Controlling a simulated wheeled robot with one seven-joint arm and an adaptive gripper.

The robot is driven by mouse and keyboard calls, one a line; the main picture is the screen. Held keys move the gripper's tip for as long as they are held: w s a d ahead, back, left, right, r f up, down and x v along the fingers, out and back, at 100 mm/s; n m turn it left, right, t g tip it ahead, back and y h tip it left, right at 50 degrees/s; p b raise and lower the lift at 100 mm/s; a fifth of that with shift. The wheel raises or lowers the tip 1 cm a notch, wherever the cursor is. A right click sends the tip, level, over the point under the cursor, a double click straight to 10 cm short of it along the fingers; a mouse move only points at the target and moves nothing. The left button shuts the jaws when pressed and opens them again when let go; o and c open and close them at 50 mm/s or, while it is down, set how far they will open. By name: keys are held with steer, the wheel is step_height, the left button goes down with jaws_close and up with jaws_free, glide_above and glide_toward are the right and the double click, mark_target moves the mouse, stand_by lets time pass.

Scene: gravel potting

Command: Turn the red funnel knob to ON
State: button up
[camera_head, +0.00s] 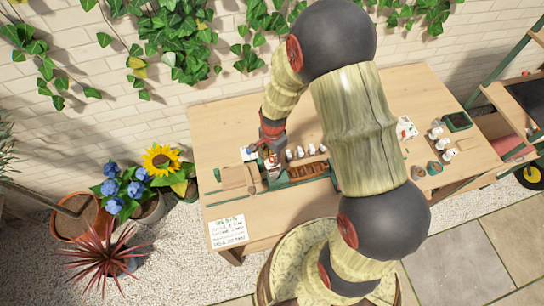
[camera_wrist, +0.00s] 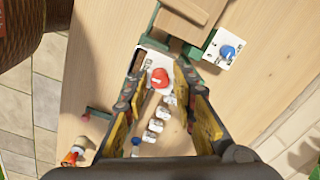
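The red knob (camera_wrist: 158,78) sits on a white plate in the wrist view, between the two fingers of my gripper (camera_wrist: 161,68). The fingers are spread apart with a gap around the knob, so the gripper is open; whether either finger touches the knob I cannot tell. The marks on its plate are too small to read. A blue knob (camera_wrist: 228,52) on another white plate (camera_wrist: 216,62) lies to the right of the red one. In the head view my gripper (camera_head: 271,138) points down at the left part of the table, and partly hides the knob.
Several small white items (camera_wrist: 155,125) stand in a row near the fingers. A green tray with brown compartments (camera_head: 308,169) lies beside the gripper on the wooden table (camera_head: 290,208). A written sheet (camera_head: 228,231) lies at the front left. Potted flowers (camera_head: 150,207) stand left of the table.

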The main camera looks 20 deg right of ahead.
steer(key=c, duration=0.6)
jaws_close()
steer(key=shift+n, duration=0.3)
steer(key=n+b, duration=0.1)
steer(key=n, duration=0.2)
steer(key=shift+n+b, duration=0.3)
steer(key=n+b, duration=0.1)
steer(key=n, duration=0.2)
steer(key=shift+w+n, duration=0.1)
steer(key=shift+n, duration=0.2)
steer(key=n+b, duration=0.1)
steer(key=n, duration=0.4)
steer(key=shift+b, duration=0.35)
steer(key=shift+n+b, duration=0.55)
steer(key=shift+n, duration=1.95)
steer(key=shift+g, duration=0.3)
